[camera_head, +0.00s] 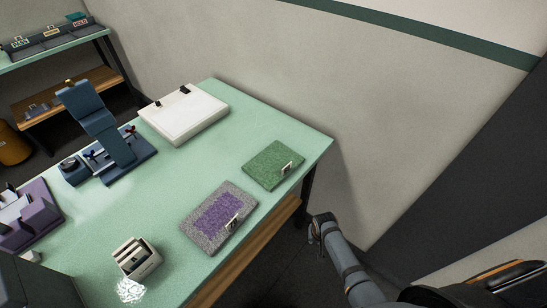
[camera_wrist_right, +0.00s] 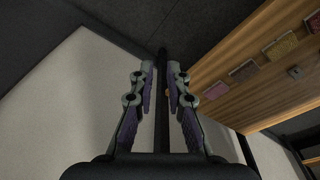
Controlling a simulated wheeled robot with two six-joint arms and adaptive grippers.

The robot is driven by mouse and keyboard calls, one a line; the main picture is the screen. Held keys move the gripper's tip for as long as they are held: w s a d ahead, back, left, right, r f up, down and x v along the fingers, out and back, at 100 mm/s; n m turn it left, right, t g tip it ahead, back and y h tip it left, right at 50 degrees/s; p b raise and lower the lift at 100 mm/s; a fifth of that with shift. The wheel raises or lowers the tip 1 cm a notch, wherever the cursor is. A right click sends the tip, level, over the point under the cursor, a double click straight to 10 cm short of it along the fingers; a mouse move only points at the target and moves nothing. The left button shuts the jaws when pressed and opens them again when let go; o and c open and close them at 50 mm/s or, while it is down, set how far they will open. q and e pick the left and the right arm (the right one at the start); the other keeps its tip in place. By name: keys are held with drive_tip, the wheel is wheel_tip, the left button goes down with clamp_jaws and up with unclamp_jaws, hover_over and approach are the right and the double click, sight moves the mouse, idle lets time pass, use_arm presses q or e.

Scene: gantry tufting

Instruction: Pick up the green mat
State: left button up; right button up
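The green mat (camera_head: 270,163) lies flat near the right corner of the green tabletop in the head view, with a small pale tag or clip on its right-hand edge. My right gripper (camera_head: 319,219) is beyond the table's right edge, apart from the mat and to its lower right. In the right wrist view my right gripper (camera_wrist_right: 162,72) has its two fingers spread, with no object held between them. A dark upright post shows behind the gap. The green mat cannot be made out in the wrist view. My left gripper is not in view.
A grey mat with a purple centre (camera_head: 208,237) lies next to the green mat. A white slab (camera_head: 183,116), a blue press-like device (camera_head: 97,118) and a small slotted box (camera_head: 137,257) stand on the table. A wooden lower shelf (camera_wrist_right: 235,60) holds several coloured samples. A wall stands behind.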

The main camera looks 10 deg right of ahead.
drive_tip(key=w+a+r+m, duration=0.2)
drive_tip(key=w+r, duration=0.4)
drive_tip(key=r, duration=0.5)
drive_tip(key=w+a+r+m+g+p, duration=0.1)
drive_tip(key=w+a+r+m, duration=0.1)
drive_tip(key=w+r, duration=0.5)
drive_tip(key=w+a+r+m+p, duration=0.1)
drive_tip(key=w+a+r+m, duration=0.2)
drive_tip(key=r, duration=1.4)
drive_tip(key=shift+w+m+y, duration=0.3)
drive_tip(key=shift+w, duration=1.65)
drive_tip(key=shift+r, duration=0.15)
drive_tip(key=shift+p, duration=0.35)
drive_tip(key=p, duration=0.1)
hover_over(289, 164)
wheel_tip(289, 164, down, 4)
drive_tip(key=shift+w+f, duration=0.15)
drive_tip(key=shift+f, duration=0.65)
wheel_tip(289, 164, down, 4)
drive_tip(key=shift+f+p, duration=0.1)
drive_tip(key=shift+p, duration=0.75)
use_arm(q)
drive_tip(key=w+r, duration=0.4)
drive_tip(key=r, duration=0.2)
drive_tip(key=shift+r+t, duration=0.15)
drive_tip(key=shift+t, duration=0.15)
use_arm(e)
drive_tip(key=shift+f, duration=0.4)
